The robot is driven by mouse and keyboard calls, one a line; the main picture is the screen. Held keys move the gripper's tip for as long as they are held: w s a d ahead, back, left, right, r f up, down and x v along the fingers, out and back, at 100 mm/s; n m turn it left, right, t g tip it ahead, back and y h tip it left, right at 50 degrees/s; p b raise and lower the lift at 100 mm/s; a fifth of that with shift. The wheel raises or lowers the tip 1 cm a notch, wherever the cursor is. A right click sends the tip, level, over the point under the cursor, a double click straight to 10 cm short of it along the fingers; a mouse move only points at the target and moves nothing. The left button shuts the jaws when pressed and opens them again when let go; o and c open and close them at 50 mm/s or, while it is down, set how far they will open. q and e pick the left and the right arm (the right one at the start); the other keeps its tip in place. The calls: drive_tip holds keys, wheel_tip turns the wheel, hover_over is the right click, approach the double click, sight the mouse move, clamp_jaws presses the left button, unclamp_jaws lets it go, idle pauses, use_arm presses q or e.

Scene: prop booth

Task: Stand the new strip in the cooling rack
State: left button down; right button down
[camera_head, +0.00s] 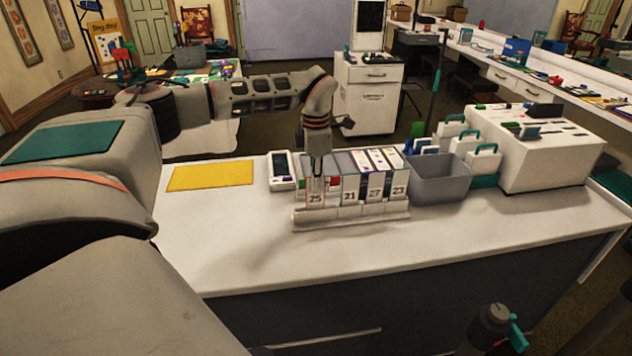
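The white cooling rack (350,213) stands on the white counter and holds a row of upright strips or cartridges. Their front labels read 25 (315,200), 21 (349,197), 27 (375,187) and 23 (398,185). My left gripper (317,178) points straight down at the left end of the rack, right at the strip marked 25. Its fingertips overlap the top of that strip, and their gap is too small to make out. I cannot tell which strip is the new one.
A handheld device (282,168) and a yellow mat (211,176) lie left of the rack. A grey bin (441,182) stands close on its right, then white teal-trimmed holders (484,160) and a large white machine (545,158). The counter in front is clear.

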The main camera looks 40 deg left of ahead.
use_arm(q)
drive_tip(key=c, duration=2.2)
unclamp_jaws()
wheel_tip(320, 180, up, 12)
drive_tip(key=shift+r, duration=0.1)
